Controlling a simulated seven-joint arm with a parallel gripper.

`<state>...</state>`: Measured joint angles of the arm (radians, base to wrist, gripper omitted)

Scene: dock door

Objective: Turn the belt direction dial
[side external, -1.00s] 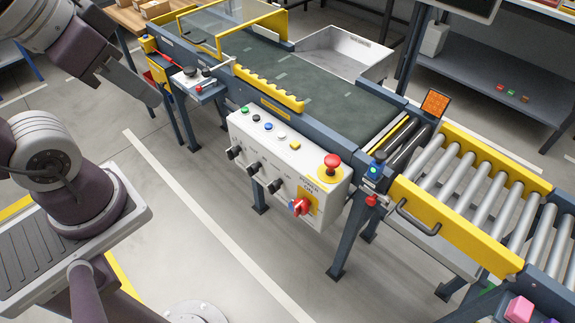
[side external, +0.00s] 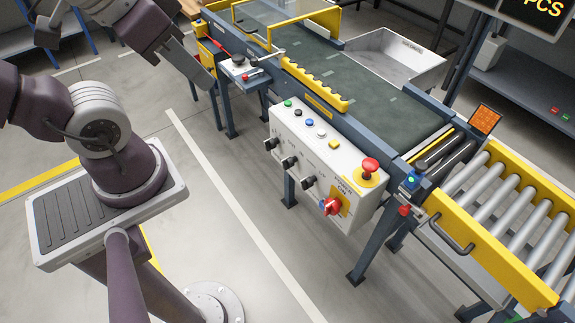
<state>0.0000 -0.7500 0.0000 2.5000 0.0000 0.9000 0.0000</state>
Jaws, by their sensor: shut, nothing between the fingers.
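The white control panel (side external: 300,150) hangs on the near side of the conveyor. Three black dials stand out from its front: the left dial (side external: 271,144), the middle dial (side external: 289,162) and the right dial (side external: 308,182). Their labels are too small to read, so I cannot tell which is the belt direction dial. A red rotary switch (side external: 330,207) sits on a yellow plate by the words POWER ON. My gripper (side external: 207,88) is at the upper left, shut and empty, pointing down and well apart from the panel.
A red mushroom button (side external: 370,165) and several small buttons sit on the panel's top. A small side console (side external: 240,70) stands between my gripper and the panel. The roller conveyor (side external: 510,215) is at the right. The floor before the panel is clear.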

